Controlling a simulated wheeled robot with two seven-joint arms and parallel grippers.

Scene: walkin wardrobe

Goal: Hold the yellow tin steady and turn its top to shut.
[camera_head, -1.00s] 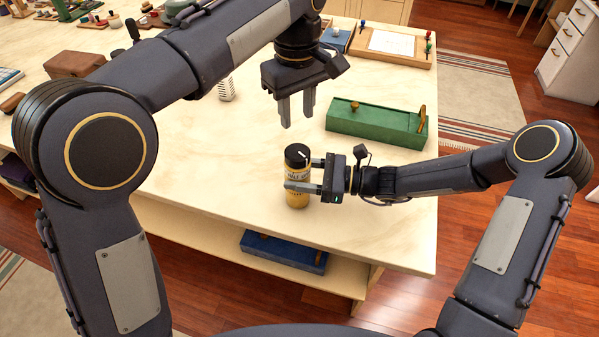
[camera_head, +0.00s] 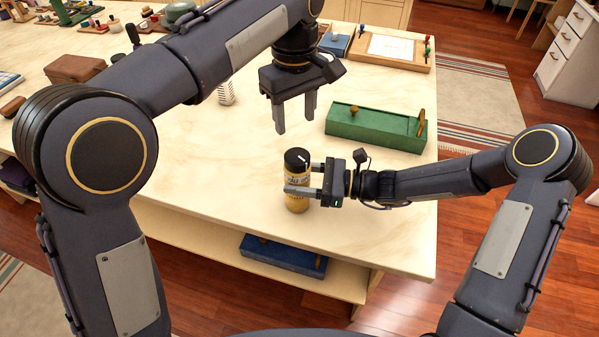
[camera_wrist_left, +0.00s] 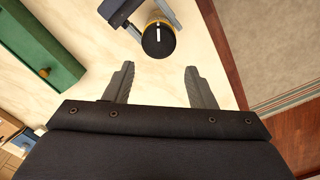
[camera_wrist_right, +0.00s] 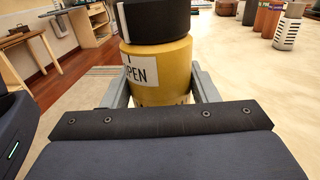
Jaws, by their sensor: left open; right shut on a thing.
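The yellow tin (camera_head: 297,202) stands upright near the front edge of the table. Its black top (camera_head: 297,159) carries a white line, which also shows from above in the left wrist view (camera_wrist_left: 157,40). My right gripper (camera_head: 302,191) is shut around the tin's body from the right. In the right wrist view the yellow body (camera_wrist_right: 158,70) sits between the fingers, with a label reading "PEN" in part. My left gripper (camera_head: 296,131) is open and empty, pointing down above and behind the tin, apart from the top.
A green wooden box (camera_head: 375,127) lies on the table behind the tin to the right. A white slotted holder (camera_head: 226,93) stands further back. A blue box (camera_head: 284,254) lies on the shelf below. The tabletop (camera_head: 200,165) left of the tin is clear.

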